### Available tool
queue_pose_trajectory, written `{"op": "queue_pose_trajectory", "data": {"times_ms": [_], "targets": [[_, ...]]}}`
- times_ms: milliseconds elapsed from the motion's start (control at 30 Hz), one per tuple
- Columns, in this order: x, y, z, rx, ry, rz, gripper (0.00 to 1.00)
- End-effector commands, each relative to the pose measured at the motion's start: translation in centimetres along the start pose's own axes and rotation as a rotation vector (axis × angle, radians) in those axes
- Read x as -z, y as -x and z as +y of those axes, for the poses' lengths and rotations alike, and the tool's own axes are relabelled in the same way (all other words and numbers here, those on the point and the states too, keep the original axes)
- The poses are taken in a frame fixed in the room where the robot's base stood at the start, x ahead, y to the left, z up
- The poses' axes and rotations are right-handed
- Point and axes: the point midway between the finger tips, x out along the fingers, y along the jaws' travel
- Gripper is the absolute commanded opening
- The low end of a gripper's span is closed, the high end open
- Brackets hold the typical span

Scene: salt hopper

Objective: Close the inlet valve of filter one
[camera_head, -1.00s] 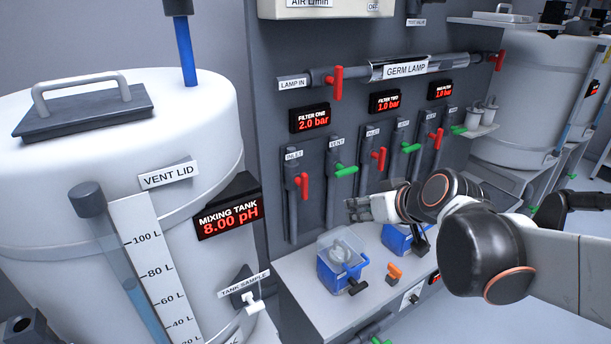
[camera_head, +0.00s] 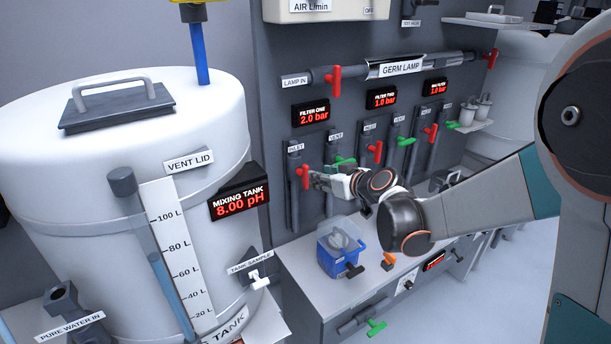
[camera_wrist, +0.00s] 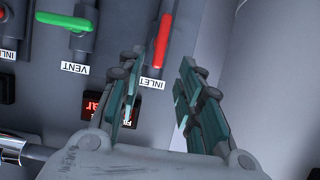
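The filter one inlet valve has a red handle (camera_head: 304,176) on a grey vertical pipe under the FILTER ONE display (camera_head: 311,113), which reads 2.0 bar. The handle looks roughly upright. In the wrist view, which is turned upside down, the red handle (camera_wrist: 162,42) stands above its INLET label (camera_wrist: 152,83). My gripper (camera_head: 316,180) is just right of the handle in the head view. In the wrist view my gripper (camera_wrist: 160,65) is open and empty. The handle appears in the gap between its fingertips; whether they touch is unclear.
The green VENT handle (camera_head: 341,162) is close to my gripper and also shows in the wrist view (camera_wrist: 62,22). A red filter two inlet handle (camera_head: 376,151) stands farther right. A blue container (camera_head: 340,262) sits on the bench below. The mixing tank (camera_head: 90,190) stands at left.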

Motion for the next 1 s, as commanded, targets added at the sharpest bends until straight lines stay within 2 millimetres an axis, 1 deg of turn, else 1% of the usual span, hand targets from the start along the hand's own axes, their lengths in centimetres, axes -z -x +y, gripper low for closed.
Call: {"op": "queue_pose_trajectory", "data": {"times_ms": [33, 200, 400, 500, 700, 967, 1000], "targets": [[-0.2, -1.2, -0.1, 0.002, 0.001, -0.001, 0.33], [-0.2, -4.6, -0.1, 0.002, 0.001, -0.001, 0.33], [-0.2, -8.1, -0.1, 0.002, 0.000, -0.001, 0.33], [-0.1, -9.2, -0.1, 0.001, 0.000, -0.001, 0.33], [0.0, -10.4, 0.0, 0.000, -0.001, -0.001, 0.33], [0.0, -10.4, 0.0, 0.000, -0.001, -0.001, 0.33], [0.0, -10.4, 0.0, 0.000, -0.001, -0.001, 0.29]]}}
